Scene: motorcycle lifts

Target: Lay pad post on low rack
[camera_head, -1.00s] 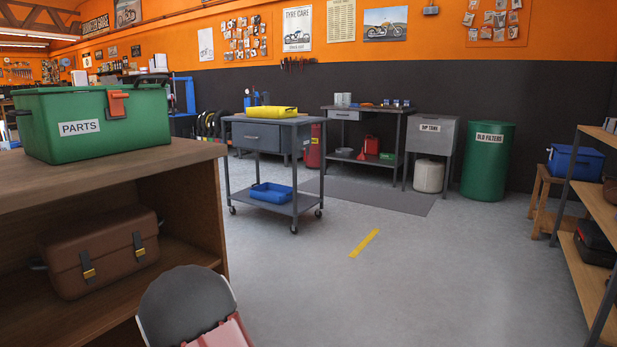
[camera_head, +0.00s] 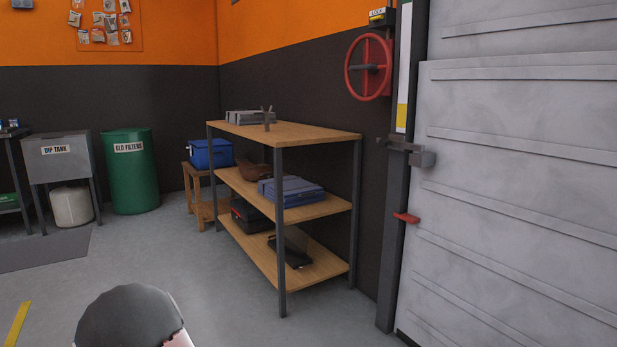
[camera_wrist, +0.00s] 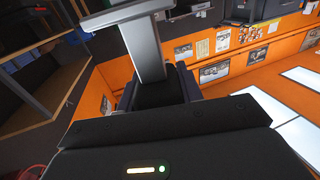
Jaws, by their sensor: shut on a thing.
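In the wrist view, my gripper (camera_wrist: 155,95) is shut on the pad post (camera_wrist: 147,50), a grey metal post with a flat grey plate across its far end. The near end of the post is hidden between the dark fingers. The gripper and post do not show in the head view. A rack with dark metal legs and three wooden shelves (camera_head: 325,203) stands against the dark wall in the head view; it looks like the low rack. My gripper's distance from it cannot be told.
The rack's top holds grey items (camera_head: 250,117). The middle shelf holds a brown bag (camera_head: 252,174) and a blue-grey case (camera_head: 291,189). Dark cases (camera_head: 250,214) lie on the bottom shelf. A blue box (camera_head: 210,153) stands left. A roller door (camera_head: 520,200) is right. Floor before the rack is clear.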

